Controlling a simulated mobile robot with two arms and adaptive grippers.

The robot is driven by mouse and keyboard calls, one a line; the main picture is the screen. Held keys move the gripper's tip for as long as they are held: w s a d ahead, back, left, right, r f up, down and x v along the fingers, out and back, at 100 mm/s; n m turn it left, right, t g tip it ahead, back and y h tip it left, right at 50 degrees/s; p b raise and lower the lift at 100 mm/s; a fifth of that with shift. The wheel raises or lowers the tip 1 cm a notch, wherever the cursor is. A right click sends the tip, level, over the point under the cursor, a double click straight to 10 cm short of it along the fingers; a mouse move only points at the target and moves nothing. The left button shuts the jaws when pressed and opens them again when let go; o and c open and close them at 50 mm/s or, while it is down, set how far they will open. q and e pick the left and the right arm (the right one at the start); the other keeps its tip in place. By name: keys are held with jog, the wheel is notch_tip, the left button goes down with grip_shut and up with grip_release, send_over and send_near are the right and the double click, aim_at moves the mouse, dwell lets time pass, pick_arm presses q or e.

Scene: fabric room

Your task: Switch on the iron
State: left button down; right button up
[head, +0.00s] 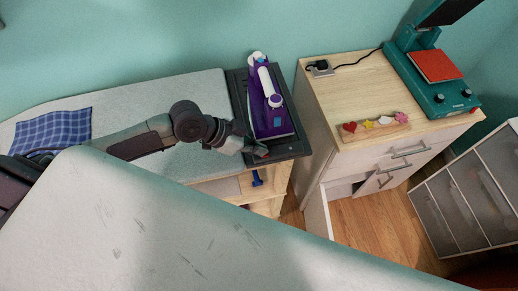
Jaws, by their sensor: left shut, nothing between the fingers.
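A purple and white iron (268,103) rests on a dark tray (237,90) at the right end of the ironing board (205,100), in the upper middle of the head view. Its pointed end faces the front of the tray. My left gripper (262,152) is shut and empty at the tray's front edge, just in front of the iron's lower end. I cannot tell whether it touches the iron or tray. The iron's switch cannot be made out. My right gripper does not show.
A blue checked cloth (52,132) lies on the board's left. A wooden cabinet (345,95) with an open drawer stands right of the board, bearing a teal heat press (425,75) and a small strip of coloured shapes (376,126). A large pale surface fills the foreground. A grey rack (470,190) stands at right.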

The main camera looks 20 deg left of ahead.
pick_arm(q)
jog(key=shift+w+a+f, duration=0.1)
jog(key=shift+w+a, duration=0.25)
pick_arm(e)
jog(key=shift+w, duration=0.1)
pick_arm(q)
jog(key=shift+d, duration=0.1)
jog(key=shift+r+p, duration=0.35)
jog(key=shift+r, duration=0.05)
jog(key=r+p, duration=0.3)
jog(key=shift+w+r+p, duration=0.2)
jog(key=shift+r+p, duration=0.05)
jog(key=shift+p, duration=0.05)
jog(key=b+v, duration=0.2)
jog(key=v, duration=0.8)
jog(key=shift+a+f, duration=0.15)
jog(key=shift+a, duration=0.05)
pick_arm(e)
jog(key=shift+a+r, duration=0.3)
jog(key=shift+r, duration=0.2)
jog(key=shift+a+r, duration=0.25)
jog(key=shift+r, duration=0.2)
